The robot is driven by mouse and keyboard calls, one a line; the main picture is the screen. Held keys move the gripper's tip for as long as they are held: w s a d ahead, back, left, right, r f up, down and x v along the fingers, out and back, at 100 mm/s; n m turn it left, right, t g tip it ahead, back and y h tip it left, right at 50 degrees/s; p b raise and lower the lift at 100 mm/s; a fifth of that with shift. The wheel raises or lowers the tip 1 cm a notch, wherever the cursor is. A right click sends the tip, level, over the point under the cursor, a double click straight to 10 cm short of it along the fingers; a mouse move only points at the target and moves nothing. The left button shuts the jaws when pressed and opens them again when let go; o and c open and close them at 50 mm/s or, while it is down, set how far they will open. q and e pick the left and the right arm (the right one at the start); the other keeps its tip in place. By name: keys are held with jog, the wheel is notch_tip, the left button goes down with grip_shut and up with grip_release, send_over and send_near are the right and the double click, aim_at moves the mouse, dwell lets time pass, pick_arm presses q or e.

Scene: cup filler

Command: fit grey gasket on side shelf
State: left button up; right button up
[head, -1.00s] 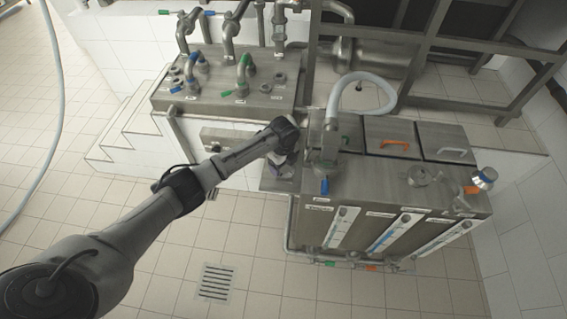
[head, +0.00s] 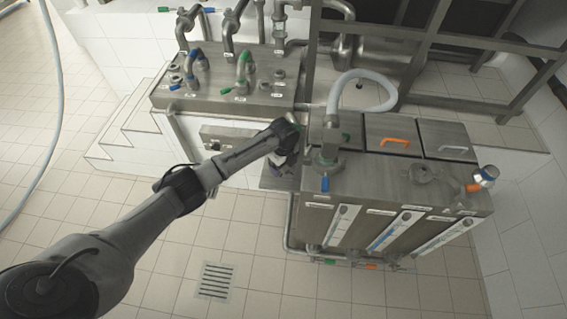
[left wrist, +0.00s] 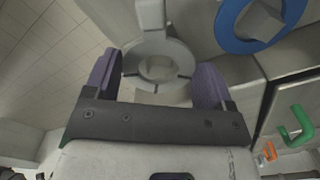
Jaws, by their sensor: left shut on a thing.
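My left gripper (head: 287,162) is beside the left end of the metal tank, low over the small side shelf (head: 272,179). The arm's end hides part of that shelf. In the left wrist view the two purple finger pads of my left gripper (left wrist: 158,80) stand apart with the grey gasket (left wrist: 134,62) between them. The gasket is a pale grey ring with dark notches. A light grey post-like part shows just behind the ring; I cannot tell whether the ring is around it. The right gripper is not in view.
The tank (head: 440,190) with lidded top stands right of the gripper. A blue ring (left wrist: 227,22) and green handle (left wrist: 296,127) show nearby in the wrist view. A white hose (head: 388,92) arches above the tank. A piped metal counter (head: 215,98) is behind; the floor in front is clear.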

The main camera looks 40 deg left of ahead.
pick_arm(q)
jog(key=shift+f+b, duration=0.3)
jog(key=shift+f, duration=0.45)
jog(key=o, duration=0.8)
jog(key=shift+o, duration=0.2)
notch_tip(320, 180, up, 19)
jog(key=p, duration=0.8)
jog(key=shift+f, duration=0.1)
